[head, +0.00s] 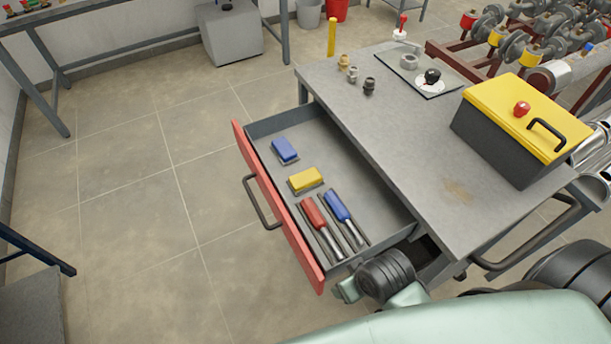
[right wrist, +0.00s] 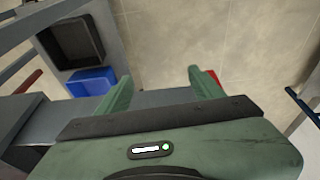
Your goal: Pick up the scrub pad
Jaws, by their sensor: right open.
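The open drawer (head: 352,183) holds a blue block (head: 285,150) and a yellow block (head: 306,179), each in its own recess. Either block could be the scrub pad; I cannot tell which. My right gripper (head: 347,291) is low at the drawer's near right corner, outside the drawer and apart from both blocks. It is partly hidden by my own arm. In the right wrist view its two green fingers (right wrist: 160,86) are spread with nothing between them. My left gripper is not in view.
A red-handled tool (head: 314,214) and a blue-handled tool (head: 338,206) lie in the drawer. The red drawer front (head: 281,220) has a dark handle. The bench (head: 400,130) carries a yellow-lidded toolbox (head: 525,113). Floor left of the drawer is clear.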

